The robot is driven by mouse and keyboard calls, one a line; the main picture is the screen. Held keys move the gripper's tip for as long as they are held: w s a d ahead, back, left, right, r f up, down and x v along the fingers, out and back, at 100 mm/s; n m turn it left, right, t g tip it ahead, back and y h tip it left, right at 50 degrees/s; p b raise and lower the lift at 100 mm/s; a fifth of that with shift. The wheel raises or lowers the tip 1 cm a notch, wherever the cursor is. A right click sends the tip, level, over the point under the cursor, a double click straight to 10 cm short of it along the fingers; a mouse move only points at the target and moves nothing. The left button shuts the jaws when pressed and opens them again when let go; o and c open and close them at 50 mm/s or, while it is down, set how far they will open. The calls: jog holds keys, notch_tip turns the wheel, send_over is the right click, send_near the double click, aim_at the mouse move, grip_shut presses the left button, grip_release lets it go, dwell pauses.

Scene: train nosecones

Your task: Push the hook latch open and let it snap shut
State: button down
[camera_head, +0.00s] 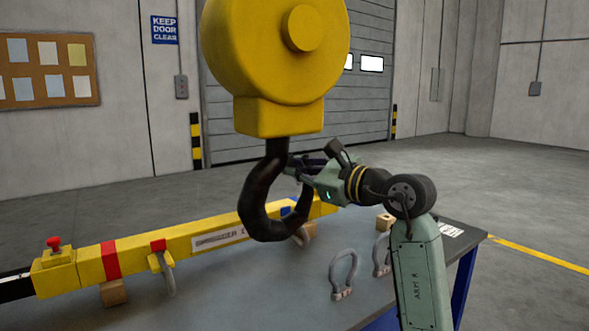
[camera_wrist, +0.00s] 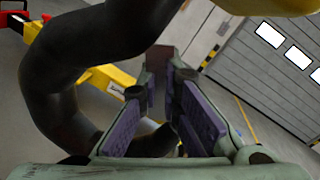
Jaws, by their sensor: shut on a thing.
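The black crane hook (camera_head: 254,205) hangs below a big yellow hook block (camera_head: 262,70), its open side to the right. In the wrist view the hook (camera_wrist: 50,85) curves across the left, close to my fingers. My gripper (camera_head: 292,165) reaches in from the right at the hook's mouth. In the wrist view my purple-padded fingers (camera_wrist: 163,88) converge on a dark brown, plate-like piece, which looks like the hook latch (camera_wrist: 172,58). The fingers hide much of it, and its angle is hard to tell. The hook's tip (camera_wrist: 155,142) shows low between the fingers.
Below is a grey table (camera_head: 240,295) with a yellow lifting beam (camera_head: 130,253) lying across it. Two grey shackles, one at the front (camera_head: 343,275), and wooden blocks sit on the table. A roller door (camera_head: 300,110) stands behind. The floor to the right is clear.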

dwell(0.4)
jog(key=shift+s+a+f+m+b, duration=0.1)
jog(key=shift+f+m+b, duration=0.1)
jog(key=shift+m+b, duration=0.3)
jog(key=shift+s+a+m, duration=0.15)
jog(key=shift+a+m, duration=0.05)
jog(key=shift+m, duration=0.7)
jog(key=c, duration=1.8)
grip_release()
jog(key=shift+o, duration=0.2)
jog(key=shift+r, duration=0.15)
